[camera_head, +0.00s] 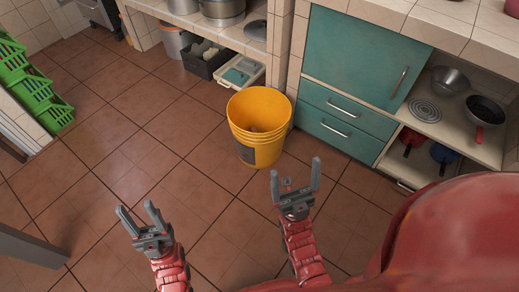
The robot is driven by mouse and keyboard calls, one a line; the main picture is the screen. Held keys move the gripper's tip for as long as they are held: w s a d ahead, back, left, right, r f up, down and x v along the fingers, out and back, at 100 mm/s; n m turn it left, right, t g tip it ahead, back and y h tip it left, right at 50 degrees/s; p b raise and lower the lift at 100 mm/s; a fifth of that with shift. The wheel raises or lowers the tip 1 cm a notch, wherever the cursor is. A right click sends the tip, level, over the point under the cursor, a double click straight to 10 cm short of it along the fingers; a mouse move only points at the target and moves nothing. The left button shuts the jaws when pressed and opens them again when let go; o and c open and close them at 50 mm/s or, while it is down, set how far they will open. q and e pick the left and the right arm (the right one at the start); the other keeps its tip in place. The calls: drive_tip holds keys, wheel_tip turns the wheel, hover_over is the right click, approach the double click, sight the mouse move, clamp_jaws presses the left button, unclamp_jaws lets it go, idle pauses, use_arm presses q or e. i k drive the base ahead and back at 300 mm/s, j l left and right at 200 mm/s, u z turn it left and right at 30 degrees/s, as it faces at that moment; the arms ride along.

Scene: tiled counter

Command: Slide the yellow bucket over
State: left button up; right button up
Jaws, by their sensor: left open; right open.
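A yellow bucket (259,125) stands upright on the tiled floor in the middle of the head view, in front of the counter. It is open at the top, with a grey patch low on its side. My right gripper (296,172) is open and empty. In the picture it is just below and right of the bucket, with a gap between them. My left gripper (140,217) is open and empty, further left and lower in the picture, well apart from the bucket.
A teal cabinet (358,55) with drawers stands behind and right of the bucket. An open shelf (463,132) with pans is at the right. A dark crate (207,60) and a white tray (240,75) sit under the counter. Green crates (37,90) are at the left. The floor (130,140) left is clear.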

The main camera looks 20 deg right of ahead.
sight(265, 109)
drive_tip(key=i+l, duration=0.8)
